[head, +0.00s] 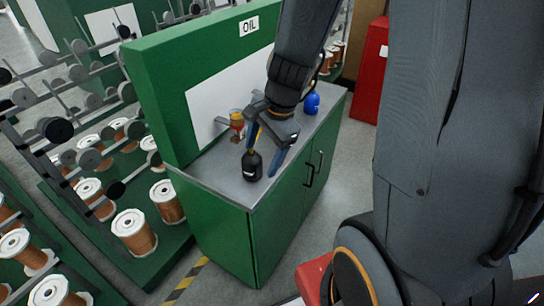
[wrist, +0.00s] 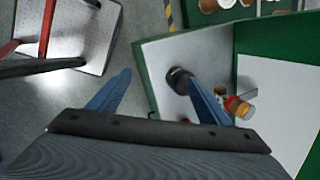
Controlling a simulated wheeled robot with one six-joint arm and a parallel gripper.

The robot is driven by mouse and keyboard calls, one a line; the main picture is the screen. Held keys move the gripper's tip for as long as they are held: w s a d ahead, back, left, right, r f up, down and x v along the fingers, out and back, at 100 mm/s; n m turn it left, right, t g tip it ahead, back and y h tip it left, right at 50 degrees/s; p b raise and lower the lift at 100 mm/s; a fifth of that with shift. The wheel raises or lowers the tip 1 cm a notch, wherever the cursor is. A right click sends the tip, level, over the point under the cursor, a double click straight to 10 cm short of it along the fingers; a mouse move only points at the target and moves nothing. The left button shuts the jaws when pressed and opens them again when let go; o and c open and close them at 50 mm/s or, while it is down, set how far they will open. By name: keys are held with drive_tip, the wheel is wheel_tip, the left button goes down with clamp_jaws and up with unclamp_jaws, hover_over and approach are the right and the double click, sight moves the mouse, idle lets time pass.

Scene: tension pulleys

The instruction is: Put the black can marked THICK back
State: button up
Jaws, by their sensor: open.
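A black can (head: 252,166) with a narrow top stands upright on the grey top of the green OIL cabinet (head: 212,171), near its front left corner. Its marking is too small to read. My gripper (head: 263,158), with blue fingers, is open above the cabinet top, close to the black can. In the wrist view my gripper (wrist: 157,76) is spread wide. The black can (wrist: 177,79) shows there beside the tip of the right finger. I cannot tell whether they touch. Nothing is seen held between the fingers.
A blue can (head: 311,103) stands at the far right of the top. A rack with copper spools (head: 134,232) is on the left. A red cabinet (head: 370,75) stands behind.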

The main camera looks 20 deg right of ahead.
drive_tip(key=s+r+n+h, duration=0.2)
drive_tip(key=s+n, duration=0.4)
drive_tip(key=n, duration=0.9)
drive_tip(key=shift+s+d+r+g, duration=0.2)
drive_tip(key=shift+r+g, duration=0.1)
drive_tip(key=shift+r, duration=0.3)
drive_tip(key=shift+f, duration=0.1)
wheel_tip(320, 180, down, 3)
drive_tip(key=b, duration=0.2)
drive_tip(key=shift+b, duration=0.4)
